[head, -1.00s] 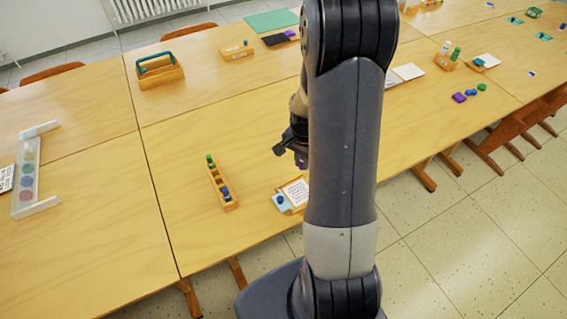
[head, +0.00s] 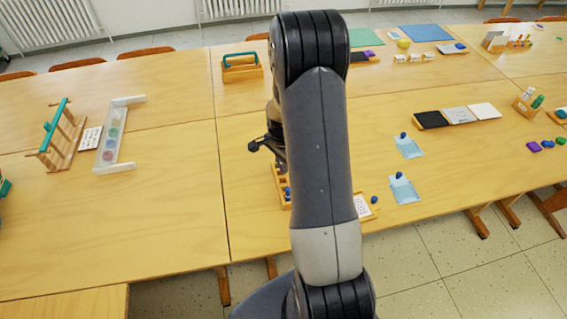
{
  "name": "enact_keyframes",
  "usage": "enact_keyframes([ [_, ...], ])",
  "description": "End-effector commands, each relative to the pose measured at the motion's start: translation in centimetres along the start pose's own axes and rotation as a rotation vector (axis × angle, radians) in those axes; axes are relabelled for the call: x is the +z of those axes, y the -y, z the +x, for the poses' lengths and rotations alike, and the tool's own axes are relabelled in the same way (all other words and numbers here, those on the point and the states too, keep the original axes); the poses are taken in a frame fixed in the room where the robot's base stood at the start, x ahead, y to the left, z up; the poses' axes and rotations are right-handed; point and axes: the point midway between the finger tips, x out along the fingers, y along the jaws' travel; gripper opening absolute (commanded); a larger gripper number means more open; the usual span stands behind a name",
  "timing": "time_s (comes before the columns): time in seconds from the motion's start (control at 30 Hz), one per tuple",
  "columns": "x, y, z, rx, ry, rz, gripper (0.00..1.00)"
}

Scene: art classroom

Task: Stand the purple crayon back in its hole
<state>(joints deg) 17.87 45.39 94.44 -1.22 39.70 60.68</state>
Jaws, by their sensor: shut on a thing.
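My gripper (head: 268,150) is above the table, left of my forearm, at the far end of a narrow wooden holder in the picture. It is shut on the purple crayon, which my arm and gripper hide now. The wooden holder (head: 287,205) stands on the table just below the gripper. Small blue pieces (head: 287,192) show in it. My arm covers its right side, and its holes cannot be made out.
A card with a printed grid (head: 362,207) lies right of my arm. Light blue sheets (head: 404,190) with small blue things lie farther right. A wooden frame (head: 60,135) and a white-railed tray (head: 112,135) stand at left. The table between is clear.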

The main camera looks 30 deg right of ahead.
Motion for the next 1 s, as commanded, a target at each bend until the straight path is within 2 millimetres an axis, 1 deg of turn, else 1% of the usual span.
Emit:
enact_keyframes([
  [0.03,0.0,0.0,0.6,0.001,0.0,0.0,0.0],
  [0.4,0.1,0.0,4.1,0.0,0.0,-0.001,0.0],
  [0.5,0.1,0.0,4.7,0.0,0.0,-0.001,0.0],
  [0.63,0.1,0.0,5.0,0.0,0.0,-0.001,0.0],
  [1.0,0.1,0.0,4.9,0.0,0.0,-0.001,0.0],
])
